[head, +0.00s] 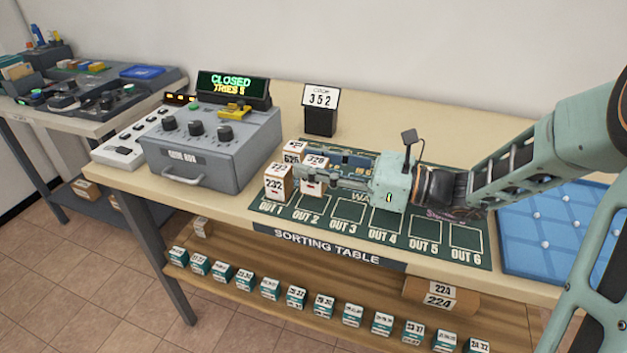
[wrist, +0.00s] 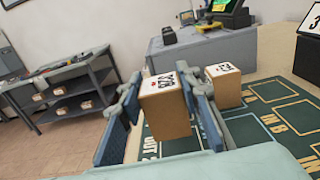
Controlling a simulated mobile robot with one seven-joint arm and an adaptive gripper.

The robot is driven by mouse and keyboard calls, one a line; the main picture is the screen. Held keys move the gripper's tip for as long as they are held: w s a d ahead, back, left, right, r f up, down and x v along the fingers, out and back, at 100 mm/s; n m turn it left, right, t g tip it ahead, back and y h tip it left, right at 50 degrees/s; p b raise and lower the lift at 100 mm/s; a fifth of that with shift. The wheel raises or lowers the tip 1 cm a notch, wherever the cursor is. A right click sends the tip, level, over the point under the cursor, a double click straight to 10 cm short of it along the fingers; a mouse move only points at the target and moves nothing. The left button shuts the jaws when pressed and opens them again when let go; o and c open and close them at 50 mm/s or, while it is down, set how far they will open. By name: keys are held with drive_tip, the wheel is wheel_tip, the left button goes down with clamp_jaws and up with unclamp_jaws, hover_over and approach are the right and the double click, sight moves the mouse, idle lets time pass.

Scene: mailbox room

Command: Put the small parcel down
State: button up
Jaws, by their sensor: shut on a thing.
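The small parcel (wrist: 164,110) is a brown box with a white numbered label, seen between my gripper's fingers in the wrist view. In the head view its label (head: 316,161) seems to read 329, and a finger crosses its front. My gripper (head: 308,176) is shut on it over the left end of the sorting mat (head: 402,245), near OUT 1 and OUT 2. I cannot tell whether its bottom touches the mat. Parcel 232 (head: 278,187) stands upright at OUT 1, close to the fingertips. Parcel 626 (head: 292,157) stands farther back; a separate parcel (wrist: 225,87) shows right of my fingers in the wrist view.
The grey code box (head: 205,150) is left of the mat; its display (head: 232,88) reads CLOSED, TRIES 5. A dark stand with a 352 card (head: 321,100) is behind. A blue tray (head: 545,225) lies right. OUT 3 to OUT 6 look empty. Small boxes line the lower shelf.

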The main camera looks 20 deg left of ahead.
drive_tip(key=shift+w+a+f+b, duration=0.15)
drive_tip(key=shift+f+b, duration=0.3)
drive_tip(key=shift+f, duration=1.3)
drive_tip(key=shift+f, duration=0.15)
drive_tip(key=o, duration=1.2)
drive_tip(key=shift+d+r, duration=0.2)
drive_tip(key=d, duration=0.4)
drive_tip(key=d+p, duration=0.1)
drive_tip(key=d, duration=0.2)
drive_tip(key=s+d+p, duration=0.1)
drive_tip(key=d, duration=0.3)
drive_tip(key=shift+d, duration=0.35)
